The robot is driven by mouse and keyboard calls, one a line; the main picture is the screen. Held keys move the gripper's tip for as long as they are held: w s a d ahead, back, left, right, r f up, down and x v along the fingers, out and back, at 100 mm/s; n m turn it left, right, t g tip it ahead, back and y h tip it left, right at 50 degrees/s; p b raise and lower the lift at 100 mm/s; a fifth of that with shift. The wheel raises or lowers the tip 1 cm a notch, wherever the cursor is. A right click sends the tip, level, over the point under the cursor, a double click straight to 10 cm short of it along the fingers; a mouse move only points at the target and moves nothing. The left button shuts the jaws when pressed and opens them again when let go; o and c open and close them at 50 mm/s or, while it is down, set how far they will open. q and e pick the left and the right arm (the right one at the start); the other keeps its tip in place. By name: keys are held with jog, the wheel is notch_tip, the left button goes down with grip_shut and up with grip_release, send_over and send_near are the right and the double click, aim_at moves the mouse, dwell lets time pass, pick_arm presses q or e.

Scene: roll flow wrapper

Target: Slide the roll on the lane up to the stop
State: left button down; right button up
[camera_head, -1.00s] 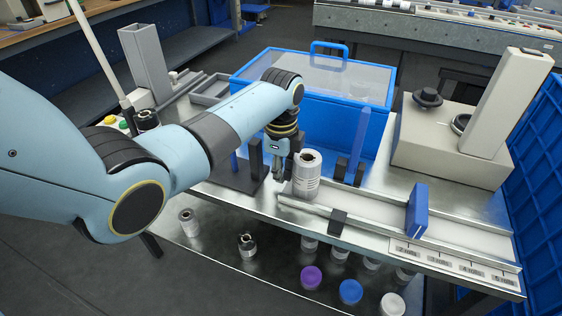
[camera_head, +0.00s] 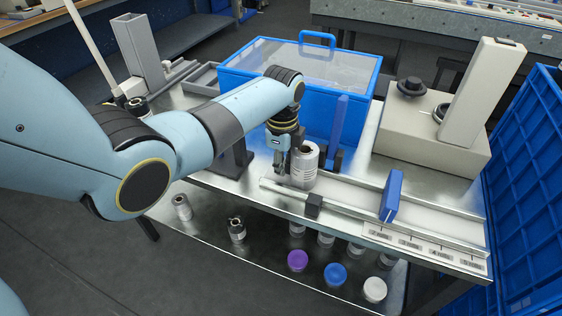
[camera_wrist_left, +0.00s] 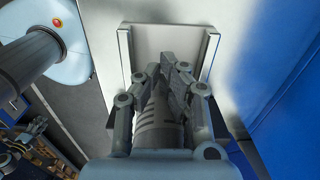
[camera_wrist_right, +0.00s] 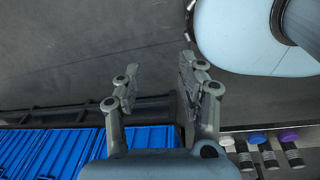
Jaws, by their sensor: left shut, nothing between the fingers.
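The silvery-white roll (camera_head: 304,166) stands upright near the left end of the metal lane (camera_head: 350,191). A blue upright plate (camera_head: 391,196) stands across the lane to the right, with bare lane between it and the roll. My left gripper (camera_head: 281,167) is shut and empty, close against the roll's left side; exact contact is hard to tell. In the left wrist view its fingers (camera_wrist_left: 165,78) overlap the ribbed grey roll (camera_wrist_left: 158,130), with the lane (camera_wrist_left: 165,40) beyond. My right gripper (camera_wrist_right: 160,88) is open and empty, over the floor in the right wrist view.
A scale strip (camera_head: 425,247) runs along the front right. A blue bin (camera_head: 300,85) and a beige machine (camera_head: 430,135) stand behind. Coloured-cap rolls (camera_head: 335,273) stand on the lower shelf.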

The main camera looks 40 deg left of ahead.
aim_at(312, 175)
pick_arm(q)
jog(key=d, duration=0.2)
jog(key=w+d, duration=0.1)
jog(key=d, duration=0.2)
jog(key=d+p, duration=0.1)
jog(key=d, duration=0.1)
jog(key=shift+w+d, duration=0.2)
jog(key=shift+w, duration=0.2)
jog(key=d, duration=0.2)
jog(key=w+d, duration=0.1)
jog(key=d, duration=0.1)
jog(key=shift+d, duration=0.25)
pick_arm(e)
jog(key=shift+a+r, duration=0.55)
pick_arm(q)
jog(key=shift+r, duration=0.1)
jog(key=shift+r+p, duration=0.55)
notch_tip(312, 175, up, 9)
jog(key=p, duration=0.9)
jog(key=shift+f, duration=0.15)
pick_arm(e)
notch_tip(312, 175, up, 10)
jog(key=a, duration=0.1)
jog(key=shift+s+a+r, duration=0.15)
jog(key=shift+s+a, duration=0.05)
jog(key=shift+a, duration=0.2)
